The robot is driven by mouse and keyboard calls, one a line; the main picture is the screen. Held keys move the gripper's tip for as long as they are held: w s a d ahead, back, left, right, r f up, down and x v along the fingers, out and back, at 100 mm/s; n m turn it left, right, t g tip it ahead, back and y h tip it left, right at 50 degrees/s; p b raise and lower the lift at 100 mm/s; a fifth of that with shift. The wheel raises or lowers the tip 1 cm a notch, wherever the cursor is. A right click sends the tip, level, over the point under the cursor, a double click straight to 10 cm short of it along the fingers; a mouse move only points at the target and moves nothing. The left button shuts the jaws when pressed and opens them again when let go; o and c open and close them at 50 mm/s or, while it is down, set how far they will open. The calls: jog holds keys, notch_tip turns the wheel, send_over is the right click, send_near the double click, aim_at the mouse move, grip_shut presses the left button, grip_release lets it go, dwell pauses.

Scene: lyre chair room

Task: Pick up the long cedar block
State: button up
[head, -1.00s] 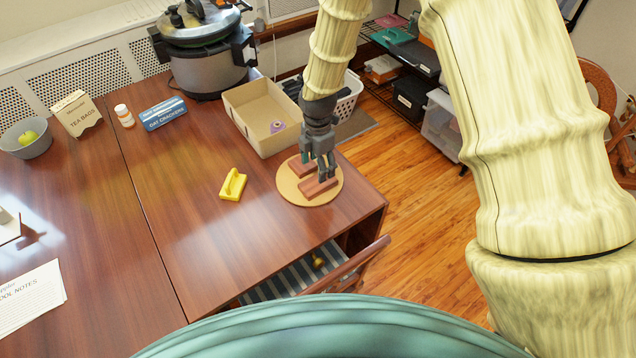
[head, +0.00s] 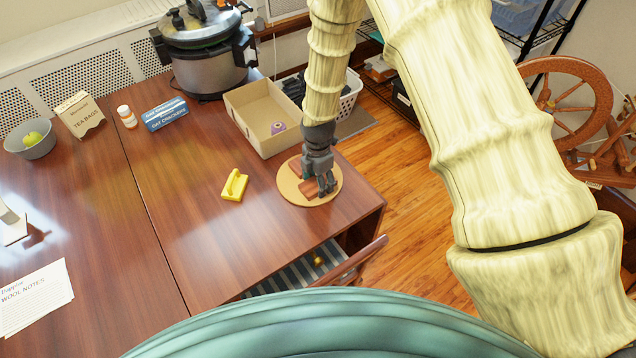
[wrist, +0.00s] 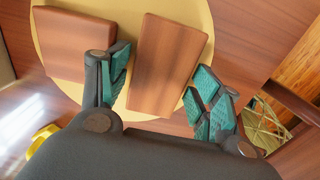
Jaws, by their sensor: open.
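The long cedar block (wrist: 168,62) is flat, reddish-brown and rectangular. It lies on a round pale board (wrist: 225,50), between the two fingers of my gripper (wrist: 162,78) in the wrist view. My gripper is open, with one teal-padded finger on each side of the block; I cannot tell whether either touches it. A second, shorter-looking cedar block (wrist: 75,45) lies on the board to the left, outside the left finger. In the head view my gripper (head: 322,188) is low over the board (head: 290,192), pointing down and partly hiding the blocks.
A yellow object (head: 234,185) lies left of the board. A cardboard box (head: 262,118) stands behind it, near a large pot (head: 205,65). The table's right edge is close by, and a drawer (head: 290,278) is open below the front edge.

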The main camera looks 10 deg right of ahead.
jog(key=c, duration=0.8)
